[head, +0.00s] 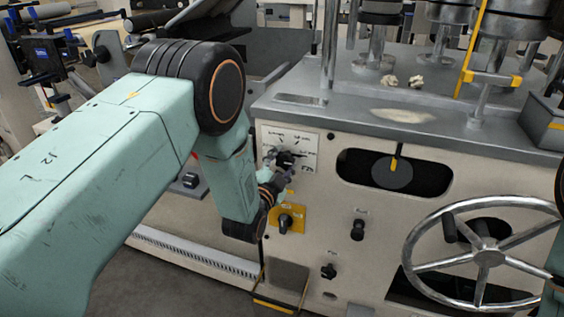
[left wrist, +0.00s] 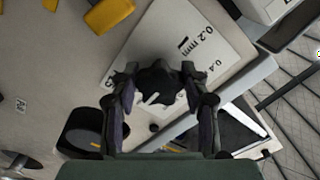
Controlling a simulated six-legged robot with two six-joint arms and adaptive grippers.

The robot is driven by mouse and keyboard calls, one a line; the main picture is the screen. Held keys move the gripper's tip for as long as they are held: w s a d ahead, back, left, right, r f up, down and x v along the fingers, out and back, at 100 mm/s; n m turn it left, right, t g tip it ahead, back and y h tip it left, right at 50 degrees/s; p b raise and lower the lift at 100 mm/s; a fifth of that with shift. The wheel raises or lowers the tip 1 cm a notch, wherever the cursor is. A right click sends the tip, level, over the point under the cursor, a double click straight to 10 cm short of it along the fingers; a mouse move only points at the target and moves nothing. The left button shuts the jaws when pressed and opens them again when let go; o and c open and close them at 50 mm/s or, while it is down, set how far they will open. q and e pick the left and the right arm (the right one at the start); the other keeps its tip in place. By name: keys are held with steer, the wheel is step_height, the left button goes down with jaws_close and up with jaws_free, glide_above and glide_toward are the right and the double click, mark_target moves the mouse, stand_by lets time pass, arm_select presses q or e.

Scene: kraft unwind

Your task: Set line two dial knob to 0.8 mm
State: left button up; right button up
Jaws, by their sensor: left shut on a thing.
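The line two dial knob appears to be the black lobed knob (head: 285,160) on a white scale plate (head: 303,141) at the upper left of the cream machine panel. My left gripper (head: 275,178) reaches it from the left, mostly behind my own arm. In the left wrist view the knob (left wrist: 158,82) sits between the two fingers, and the gripper (left wrist: 158,98) is shut on it. A short white mark shows on the knob's face. The plate (left wrist: 196,40) reads "0.2 mm" and "0.4"; other marks are hidden or unreadable. My right gripper is out of view.
Below the dial is a black knob on a yellow plate (head: 298,214). More black knobs (head: 357,230) and a large metal handwheel (head: 488,258) are on the panel to the right. A slotted window (head: 425,175) lies above them. A grey ledge (head: 410,125) overhangs the panel.

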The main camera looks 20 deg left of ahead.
arm_select(q)
steer(key=o, duration=1.2)
steer(key=shift+c, duration=0.2)
steer(key=s, duration=1.2)
steer(key=shift+a, duration=0.2)
